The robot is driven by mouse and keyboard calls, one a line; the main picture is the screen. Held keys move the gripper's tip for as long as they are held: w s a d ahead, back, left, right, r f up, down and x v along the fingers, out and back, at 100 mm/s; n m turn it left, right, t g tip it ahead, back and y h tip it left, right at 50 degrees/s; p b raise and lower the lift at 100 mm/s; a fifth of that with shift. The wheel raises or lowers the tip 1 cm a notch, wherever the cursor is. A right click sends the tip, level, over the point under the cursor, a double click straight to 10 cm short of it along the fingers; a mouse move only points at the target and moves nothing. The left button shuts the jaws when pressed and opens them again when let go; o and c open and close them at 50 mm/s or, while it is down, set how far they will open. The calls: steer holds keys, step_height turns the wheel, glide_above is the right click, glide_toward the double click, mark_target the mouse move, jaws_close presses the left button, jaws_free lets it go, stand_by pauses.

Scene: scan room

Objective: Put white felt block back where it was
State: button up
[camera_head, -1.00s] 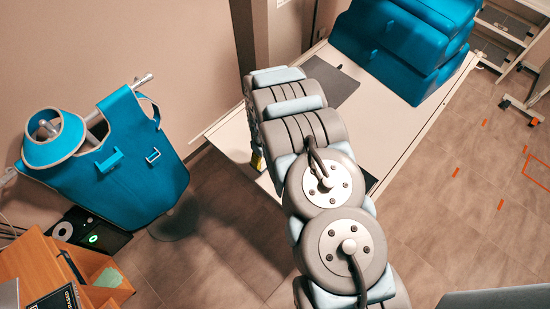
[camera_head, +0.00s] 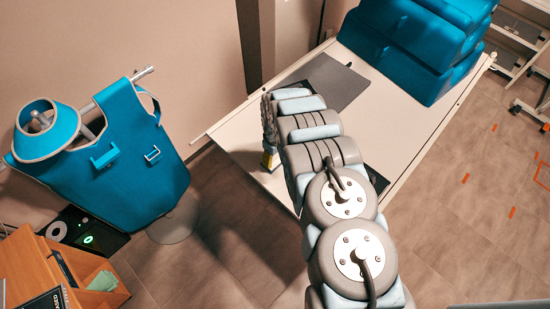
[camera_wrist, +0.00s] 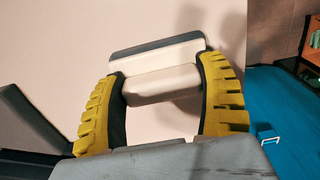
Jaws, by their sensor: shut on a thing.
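My gripper (camera_wrist: 164,110) is shut on the white felt block (camera_wrist: 160,87), with one yellow-ribbed finger on each side of it. In the wrist view the block is cream white, with a wider part and a dark grey strip on its far side. In the head view my gripper (camera_head: 269,160) shows only as a small yellow patch over the left part of the white table (camera_head: 412,120). The block cannot be made out there. Whether the block touches the table cannot be told.
A grey pad (camera_head: 340,80) lies on the table, with stacked blue cushions (camera_head: 415,45) behind it. A blue apron (camera_head: 125,165) hangs on a stand at left. A wooden desk (camera_head: 35,265) is at lower left. Bare table lies between the pad and the right edge.

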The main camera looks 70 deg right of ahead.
steer(key=shift+w+d, duration=0.1)
steer(key=shift+f, duration=0.15)
steer(key=o, duration=1.1)
steer(key=shift+r+b, duration=0.35)
steer(key=shift+r, duration=2.8)
step_height(320, 180, up, 4)
steer(key=shift+r+p, duration=0.2)
steer(key=shift+p, duration=0.6)
steer(key=shift+r+p, duration=0.75)
steer(key=shift+r, duration=0.05)
steer(key=shift+w+f, duration=0.1)
